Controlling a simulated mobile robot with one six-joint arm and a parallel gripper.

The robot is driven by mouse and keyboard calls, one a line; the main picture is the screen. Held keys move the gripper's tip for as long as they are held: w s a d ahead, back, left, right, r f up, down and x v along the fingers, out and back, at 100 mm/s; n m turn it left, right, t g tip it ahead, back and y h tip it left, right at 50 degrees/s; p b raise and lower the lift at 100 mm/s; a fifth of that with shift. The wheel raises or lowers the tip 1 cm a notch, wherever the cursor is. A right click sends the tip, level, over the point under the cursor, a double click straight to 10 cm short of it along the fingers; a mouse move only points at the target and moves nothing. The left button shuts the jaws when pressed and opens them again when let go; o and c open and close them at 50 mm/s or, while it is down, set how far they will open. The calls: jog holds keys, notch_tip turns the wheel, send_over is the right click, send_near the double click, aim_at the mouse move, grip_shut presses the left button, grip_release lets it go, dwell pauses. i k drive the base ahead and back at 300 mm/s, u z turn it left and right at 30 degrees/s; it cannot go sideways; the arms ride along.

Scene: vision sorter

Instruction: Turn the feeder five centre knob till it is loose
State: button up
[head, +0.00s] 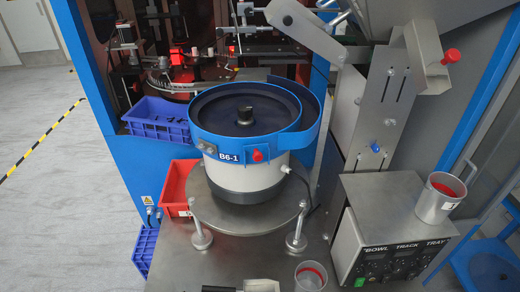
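One bowl feeder stands in the middle of the head view, with a blue-rimmed bowl (305,127) on a white and dark grey drum (245,181). Its label (229,157) reads "B6-1"; I see no label with a five. The bowl looks empty. My gripper is not in view, and nothing touches the knob.
The feeder sits on a round steel plate (242,215). A grey bracket (380,110) rises close on the right. A control box (395,240) carries a metal cup (438,198); another cup (310,276) stands at the front. Blue (158,118) and red (176,190) bins are left.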

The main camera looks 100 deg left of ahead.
aim_at(245, 112)
jog(key=u, duration=0.05)
jog(key=i, duration=0.9)
jog(key=u, duration=0.85)
jog(key=k, duration=0.25)
jog(key=u, duration=3.05)
